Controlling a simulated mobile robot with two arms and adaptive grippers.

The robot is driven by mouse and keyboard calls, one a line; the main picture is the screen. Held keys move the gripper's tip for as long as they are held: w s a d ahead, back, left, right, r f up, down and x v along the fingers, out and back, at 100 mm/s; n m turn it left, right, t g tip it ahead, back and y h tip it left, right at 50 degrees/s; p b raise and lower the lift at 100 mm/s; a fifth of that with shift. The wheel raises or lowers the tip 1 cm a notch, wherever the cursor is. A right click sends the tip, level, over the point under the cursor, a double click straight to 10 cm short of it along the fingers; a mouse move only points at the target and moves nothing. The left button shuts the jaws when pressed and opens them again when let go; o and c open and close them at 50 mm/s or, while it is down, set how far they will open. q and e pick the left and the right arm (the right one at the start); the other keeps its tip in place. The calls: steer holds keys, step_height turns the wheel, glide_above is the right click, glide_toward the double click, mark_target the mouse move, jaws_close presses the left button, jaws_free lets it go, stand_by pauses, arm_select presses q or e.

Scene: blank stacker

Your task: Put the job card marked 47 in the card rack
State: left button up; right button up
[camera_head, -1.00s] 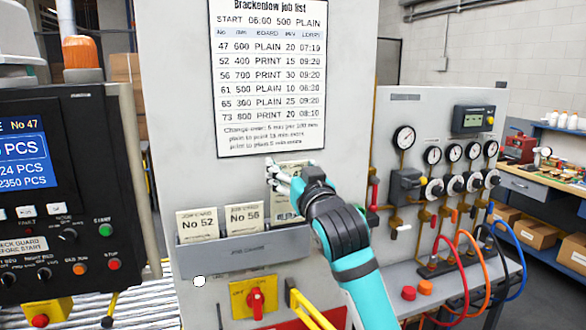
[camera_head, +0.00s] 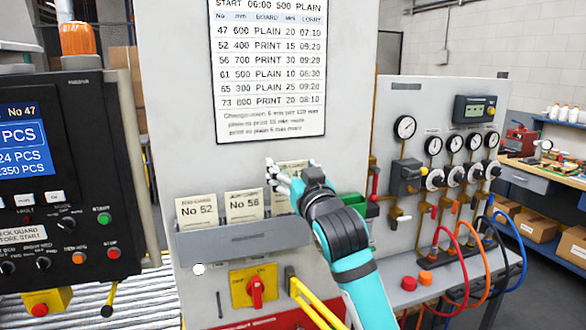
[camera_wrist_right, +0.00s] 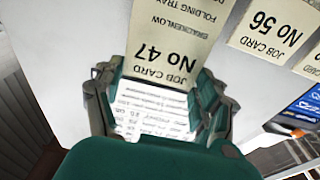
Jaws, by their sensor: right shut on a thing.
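The job card marked 47 is cream and upright; it reads upside down in the right wrist view (camera_wrist_right: 170,45). My right gripper (camera_wrist_right: 158,85) is shut on its upper end. In the head view the gripper (camera_head: 278,176) hides most of this card (camera_head: 280,206). The grey card rack (camera_head: 240,241) is fixed to the pale panel. The held card stands above the rack's right part, beside the No 56 card. Its lower end is close to the rack's rim; I cannot tell whether it is inside. My left gripper is not in view.
Cards No 52 (camera_head: 196,212) and No 56 (camera_head: 244,206) stand in the rack. The job list (camera_head: 268,75) hangs above. A yellow switch (camera_head: 254,287) sits below the rack. A control box (camera_head: 70,180) is at left, gauges and hoses (camera_head: 450,190) at right.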

steer(key=shift+f, duration=0.4)
steer(key=o, duration=1.2)
steer(key=shift+s, duration=0.1)
steer(key=v, duration=1.2)
steer(key=shift+f, duration=0.1)
